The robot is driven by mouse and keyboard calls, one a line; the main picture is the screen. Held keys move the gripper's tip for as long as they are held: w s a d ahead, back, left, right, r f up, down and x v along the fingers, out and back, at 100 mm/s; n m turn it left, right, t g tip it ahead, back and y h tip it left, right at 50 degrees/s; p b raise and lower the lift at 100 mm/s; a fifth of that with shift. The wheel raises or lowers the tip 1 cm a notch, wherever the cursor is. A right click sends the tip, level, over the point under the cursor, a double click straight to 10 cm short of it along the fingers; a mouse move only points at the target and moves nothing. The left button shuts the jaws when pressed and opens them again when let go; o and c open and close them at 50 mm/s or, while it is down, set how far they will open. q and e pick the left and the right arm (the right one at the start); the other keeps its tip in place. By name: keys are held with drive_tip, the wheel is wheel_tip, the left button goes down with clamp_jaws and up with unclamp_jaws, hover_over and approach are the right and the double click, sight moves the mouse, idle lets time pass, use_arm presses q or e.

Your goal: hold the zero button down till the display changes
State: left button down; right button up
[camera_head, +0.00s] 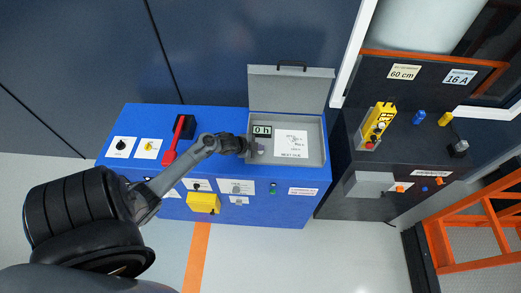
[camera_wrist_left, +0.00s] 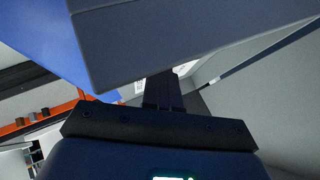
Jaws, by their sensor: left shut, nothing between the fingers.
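The display (camera_head: 262,130) is a small panel with dark digits, too small to read surely, inside an open grey box (camera_head: 318,150) on the blue cabinet (camera_head: 225,122). My left gripper (camera_head: 253,147) is shut and empty, with its tips inside the box just below the display. A small pale round shape (camera_head: 261,150) shows beside the tips; I cannot tell if it is the zero button or if they touch it. In the left wrist view the shut fingers (camera_wrist_left: 163,90) reach past a grey edge that hides what lies beyond. My right gripper is not in view.
The box's grey lid (camera_head: 290,88) stands open at the back. A white label card (camera_head: 291,144) lies right of the display. A red lever (camera_head: 177,140) and black knob (camera_head: 121,144) sit left. A dark console (camera_head: 345,165) stands to the right.

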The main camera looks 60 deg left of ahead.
sight(259, 152)
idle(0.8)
use_arm(q)
drive_tip(key=shift+r+p, duration=0.8)
drive_tip(key=shift+p, duration=0.15)
wheel_tip(259, 152, up, 5)
drive_tip(key=p, duration=0.5)
